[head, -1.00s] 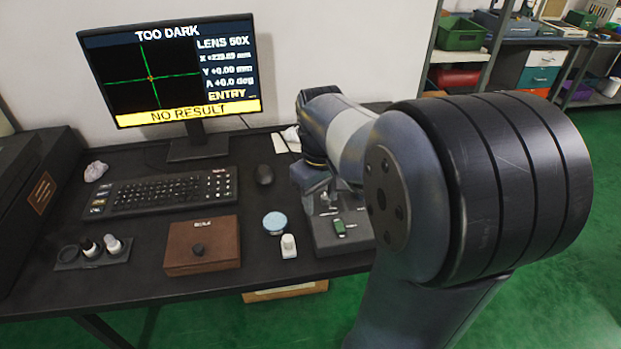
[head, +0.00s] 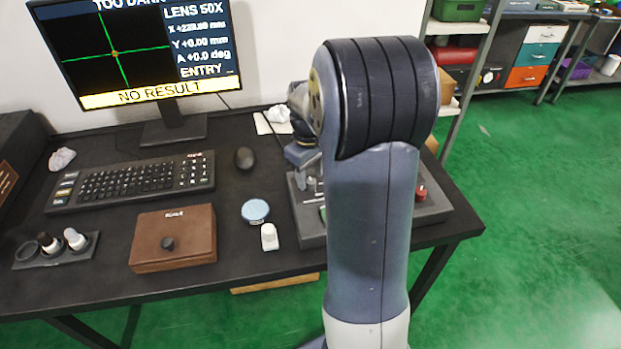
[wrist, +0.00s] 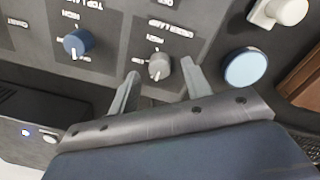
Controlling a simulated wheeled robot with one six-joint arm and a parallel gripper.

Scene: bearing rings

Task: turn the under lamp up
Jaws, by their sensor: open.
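The under lamp knob (wrist: 158,65) is a small grey knob with a pale pointer line on a dark panel; its label is upside down in the wrist view and hard to read. My gripper (wrist: 160,70) is open, with one fingertip on each side of the grey knob and visible gaps to it. A blue knob (wrist: 78,42), seemingly labelled for the top lamp, sits to its left. In the head view the control box (head: 440,212) is largely behind my arm, and the grey knob is hidden. The monitor (head: 150,55) reads "TOO DARK" and "NO RESULT".
A light-blue disc (head: 255,211) and a small white piece (head: 269,237) stand left of the box. A brown case (head: 175,238), keyboard (head: 135,181) and mouse (head: 244,158) lie further left. A red knob (head: 421,193) shows at the box's right.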

